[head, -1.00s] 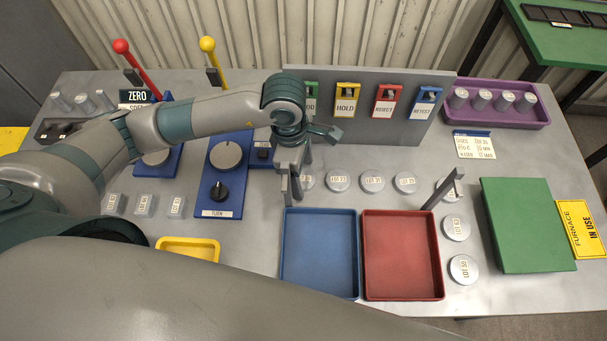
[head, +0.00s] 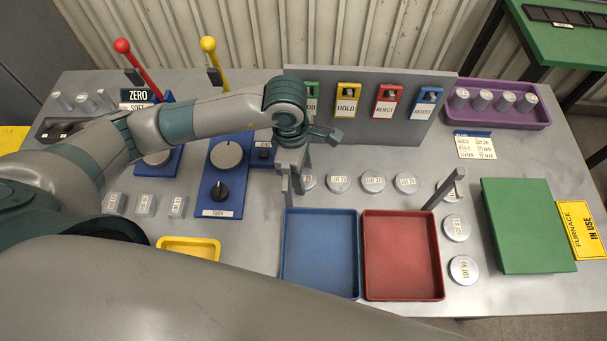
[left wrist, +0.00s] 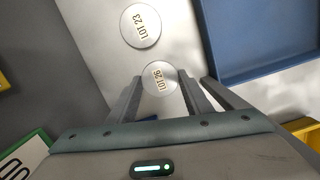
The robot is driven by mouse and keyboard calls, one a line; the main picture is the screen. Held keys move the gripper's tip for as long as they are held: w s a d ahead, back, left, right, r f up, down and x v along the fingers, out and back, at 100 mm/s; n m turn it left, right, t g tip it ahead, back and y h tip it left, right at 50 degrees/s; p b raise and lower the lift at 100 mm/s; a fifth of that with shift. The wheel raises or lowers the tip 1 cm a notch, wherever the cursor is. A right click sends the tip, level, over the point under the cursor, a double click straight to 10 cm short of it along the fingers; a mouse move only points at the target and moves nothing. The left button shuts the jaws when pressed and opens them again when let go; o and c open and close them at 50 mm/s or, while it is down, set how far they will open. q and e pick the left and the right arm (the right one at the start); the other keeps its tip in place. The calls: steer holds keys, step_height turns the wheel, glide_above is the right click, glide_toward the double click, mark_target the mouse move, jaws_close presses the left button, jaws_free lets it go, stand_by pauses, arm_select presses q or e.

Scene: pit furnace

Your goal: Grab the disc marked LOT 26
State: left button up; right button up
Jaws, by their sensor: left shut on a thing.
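In the head view my left gripper (head: 292,192) points down at the left end of a row of discs, just behind the blue tray. A silver disc (head: 310,181) shows partly beside the fingers there; its label is too covered to read.
A LOT 23 disc (left wrist: 141,25) lies close to the held one. A blue tray (head: 286,255) and a red tray (head: 441,262) stand in front. More discs (head: 372,182) continue right, near an upright grey post (head: 447,189). A grey panel (head: 364,132) with coloured holders stands behind.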

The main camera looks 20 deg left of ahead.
arm_select(q)
steer(key=shift+r, duration=0.1)
